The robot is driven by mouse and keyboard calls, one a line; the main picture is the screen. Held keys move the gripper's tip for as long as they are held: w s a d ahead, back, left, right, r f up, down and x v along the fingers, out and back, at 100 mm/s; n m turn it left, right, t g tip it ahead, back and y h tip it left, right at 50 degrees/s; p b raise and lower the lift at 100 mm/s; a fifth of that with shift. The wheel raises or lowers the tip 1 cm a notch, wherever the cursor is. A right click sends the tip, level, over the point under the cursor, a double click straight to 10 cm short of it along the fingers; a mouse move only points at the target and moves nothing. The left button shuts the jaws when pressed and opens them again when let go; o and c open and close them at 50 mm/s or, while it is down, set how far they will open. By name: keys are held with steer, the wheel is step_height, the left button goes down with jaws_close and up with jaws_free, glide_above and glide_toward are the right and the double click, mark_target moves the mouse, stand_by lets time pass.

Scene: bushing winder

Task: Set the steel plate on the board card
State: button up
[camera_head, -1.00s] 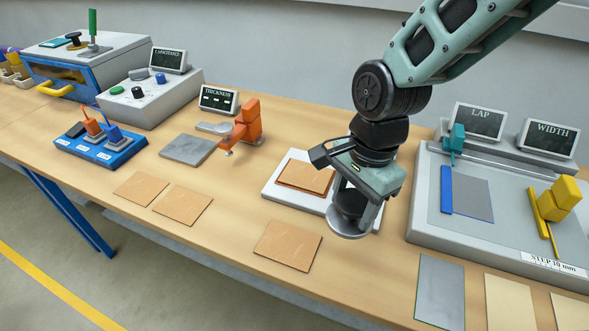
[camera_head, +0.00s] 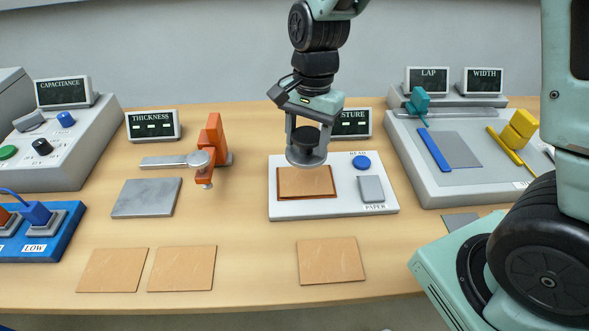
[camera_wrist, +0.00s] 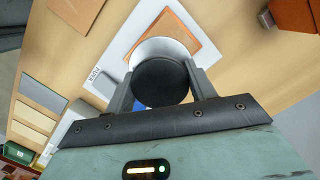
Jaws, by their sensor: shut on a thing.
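My gripper (camera_head: 306,142) is shut on the black knob (camera_wrist: 162,82) of a round steel plate (camera_head: 305,159). The plate hangs level below the fingers, and its bright rim (camera_wrist: 160,47) shows past the knob in the wrist view. A tan board card (camera_head: 305,183) lies on the white moisture meter base (camera_head: 330,209), with a darker brown edge beneath it. In the head view the plate overlaps the card's back edge; I cannot tell the gap in height. In the wrist view it partly covers the card (camera_wrist: 205,47).
The base also bears a blue READ button (camera_head: 361,162) and a grey PAPER button (camera_head: 371,189). An orange thickness gauge (camera_head: 211,150) stands to the left, near a grey square slab (camera_head: 146,197). Loose tan cards (camera_head: 331,261) lie in front. A lap-width fixture (camera_head: 465,185) is at right.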

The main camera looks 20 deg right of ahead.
mark_target(310, 132)
steer(key=shift+f+p, duration=0.3)
steer(key=shift+f, duration=3.55)
steer(key=shift+f, duration=0.15)
steer(key=o, duration=1.3)
steer(key=shift+o, duration=0.2)
steer(key=r, duration=0.8)
steer(key=w+d+r, duration=0.1)
steer(key=r, duration=0.2)
steer(key=shift+d+r+b, duration=0.1)
steer(key=shift+r+b, duration=0.2)
steer(key=shift+r, duration=0.1)
steer(key=s+a+r+n, duration=0.1)
steer(key=s+a+n, duration=0.2)
steer(key=s+n, duration=0.6)
steer(key=s+a+r+n, duration=0.1)
steer(key=s+a+n, duration=0.3)
steer(key=s+n, duration=0.5)
steer(key=s, duration=0.3)
steer(key=shift+a+t, duration=0.2)
steer(key=shift+t, duration=0.2)
